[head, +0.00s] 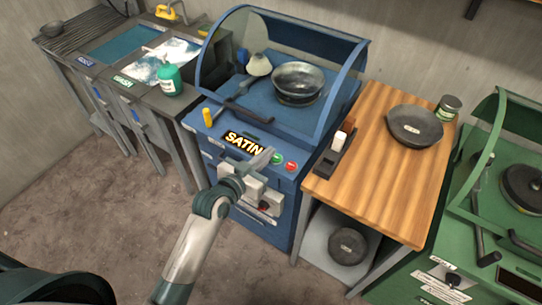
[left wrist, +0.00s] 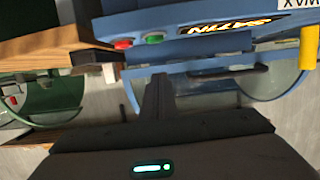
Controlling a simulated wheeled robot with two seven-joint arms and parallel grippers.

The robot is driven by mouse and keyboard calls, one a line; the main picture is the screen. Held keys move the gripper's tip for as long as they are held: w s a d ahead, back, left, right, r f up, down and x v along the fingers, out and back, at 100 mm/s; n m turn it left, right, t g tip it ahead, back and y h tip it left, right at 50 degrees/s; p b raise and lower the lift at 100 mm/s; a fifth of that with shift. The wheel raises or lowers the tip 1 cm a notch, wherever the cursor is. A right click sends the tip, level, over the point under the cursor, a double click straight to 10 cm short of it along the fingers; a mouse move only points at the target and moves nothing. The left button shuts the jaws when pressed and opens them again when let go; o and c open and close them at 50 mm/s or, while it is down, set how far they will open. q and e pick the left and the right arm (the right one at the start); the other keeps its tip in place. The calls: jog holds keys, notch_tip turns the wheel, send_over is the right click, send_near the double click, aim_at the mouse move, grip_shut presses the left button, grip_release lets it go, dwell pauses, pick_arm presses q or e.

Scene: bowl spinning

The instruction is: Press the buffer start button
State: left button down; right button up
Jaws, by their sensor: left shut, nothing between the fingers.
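The blue buffer machine (head: 300,178) stands in the middle of the head view with a "SATIN" label (head: 242,142) on its front. A green button (head: 276,158) and a red button (head: 291,165) sit right of the label. In the left wrist view the green button (left wrist: 154,38) and red button (left wrist: 122,44) show beyond the fingers. My left gripper (head: 266,155) is shut and empty, its tip pointing up close to the green button in the head view. In the left wrist view the fingers (left wrist: 157,90) look apart from the buttons. My right gripper is not in view.
A dark bowl (head: 298,80) sits inside the hooded blue machine. A wooden table (head: 365,185) with another dark bowl (head: 415,125) stands to the right, then a green machine (head: 440,265). Sinks with a green bottle (head: 169,78) are at left. Open floor lies in front.

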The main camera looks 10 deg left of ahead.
aim_at(271, 166)
pick_arm(q)
jog(key=x, duration=0.2)
jog(key=shift+w+d+f+p, duration=0.1)
jog(key=shift+w+f+p, duration=0.05)
jog(key=shift+w+p, duration=0.2)
notch_tip(271, 166, down, 2)
jog(key=shift+s+f, duration=0.1)
jog(key=shift+f, duration=0.1)
jog(key=shift+f+p, duration=0.3)
jog(key=shift+f, duration=0.4)
